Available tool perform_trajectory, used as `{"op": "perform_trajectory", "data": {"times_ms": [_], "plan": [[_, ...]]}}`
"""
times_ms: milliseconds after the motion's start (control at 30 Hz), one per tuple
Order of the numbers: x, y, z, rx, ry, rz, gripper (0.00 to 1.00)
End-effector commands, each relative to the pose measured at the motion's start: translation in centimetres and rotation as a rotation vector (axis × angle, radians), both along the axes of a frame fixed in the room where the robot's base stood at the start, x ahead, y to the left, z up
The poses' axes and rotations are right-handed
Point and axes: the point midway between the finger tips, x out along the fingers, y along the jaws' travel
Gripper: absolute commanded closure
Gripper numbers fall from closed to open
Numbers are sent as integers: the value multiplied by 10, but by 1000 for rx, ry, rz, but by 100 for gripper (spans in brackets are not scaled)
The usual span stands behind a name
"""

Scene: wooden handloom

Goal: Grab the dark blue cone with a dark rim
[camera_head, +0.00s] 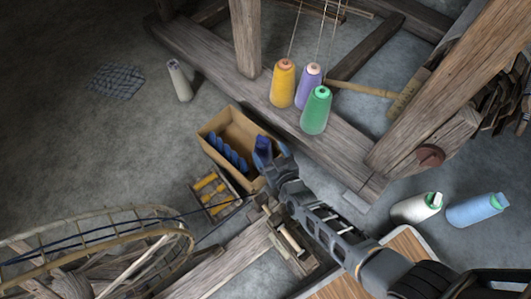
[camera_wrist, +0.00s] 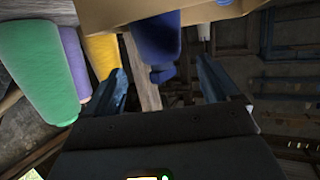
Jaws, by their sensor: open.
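Several dark blue cones (camera_head: 230,155) lie in a row inside the open cardboard box (camera_head: 215,126). In the wrist view a dark blue cone (camera_wrist: 155,35) shows at the top middle, in front of the fingers, beside the tan box wall (camera_wrist: 105,14). A smaller dark blue piece shows just below it. I cannot make out a dark rim on any cone. My gripper (camera_head: 264,147) is at the right side of the box in the head view. In the wrist view its fingers (camera_wrist: 162,70) are spread, with nothing held between them.
Yellow (camera_head: 283,85), purple (camera_head: 308,88) and green (camera_head: 316,112) cones stand on the loom beam behind the box. White (camera_head: 416,208) and light blue (camera_head: 477,210) cones lie at the right. A small crate (camera_head: 218,212) with yellow bobbins stands before the box.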

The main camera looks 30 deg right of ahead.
Motion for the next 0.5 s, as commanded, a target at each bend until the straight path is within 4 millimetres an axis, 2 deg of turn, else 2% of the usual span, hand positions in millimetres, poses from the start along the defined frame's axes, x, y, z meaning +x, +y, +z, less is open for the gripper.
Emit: {"op": "perform_trajectory", "data": {"times_ms": [267, 500], "plan": [[20, -2, -12, 0, -1, 0, 12], [50, -4, -24, 1, -1, 0, 12]]}}
